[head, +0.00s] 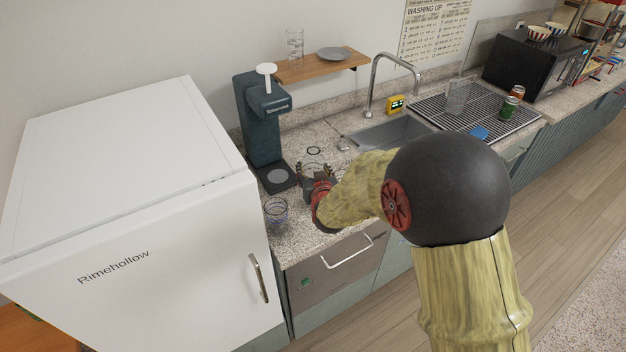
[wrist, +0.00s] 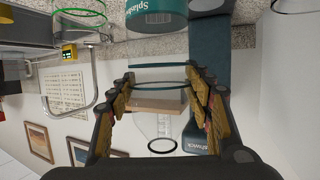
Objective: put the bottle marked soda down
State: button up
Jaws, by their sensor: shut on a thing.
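My gripper (head: 314,171) reaches over the counter in front of the dark teal drink machine, and its fingers also show in the wrist view (wrist: 160,82). It is shut on a clear, see-through bottle (wrist: 165,102) with dark rings around it. In the head view only the bottle's dark top ring (head: 313,150) stands out above the fingers. No soda marking can be read on it.
The drink machine (head: 260,130) stands left of my gripper. A clear glass (head: 276,212) is near the counter's front edge, by the white fridge (head: 130,200). The sink (head: 392,132) and tap (head: 374,85) lie to the right. A shelf (head: 322,66) hangs above.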

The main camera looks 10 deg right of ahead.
jog(key=shift+w+f, duration=0.3)
jog(key=shift+f, duration=0.15)
jog(key=shift+f+b, duration=0.35)
jog(key=shift+f, duration=1.05)
jog(key=shift+f, duration=0.2)
jog(key=o, duration=1.1)
jog(key=shift+c, duration=0.2)
jog(key=shift+r, duration=0.1)
